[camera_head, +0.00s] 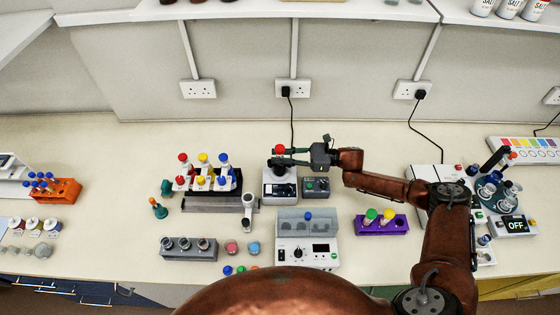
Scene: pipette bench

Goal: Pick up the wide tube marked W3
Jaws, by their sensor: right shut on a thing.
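My right gripper (279,157) reaches in from the right and is shut on a red-capped tube (280,149). It holds the tube above a small white device with a dark display (279,189). The fingers hide most of the tube, so I cannot tell whether its lower end touches the device. A purple rack (381,230) to the right holds a green-capped tube (371,215) and a yellow-capped tube (389,215). No W3 mark is legible at this size. My left gripper is out of view.
A rack of red, yellow and blue capped bottles (204,174) stands left of the device. A grey rack (189,252) and a white machine with a lid (308,240) stand nearer. An orange rack (54,191) is far left. Bare bench lies behind the gripper.

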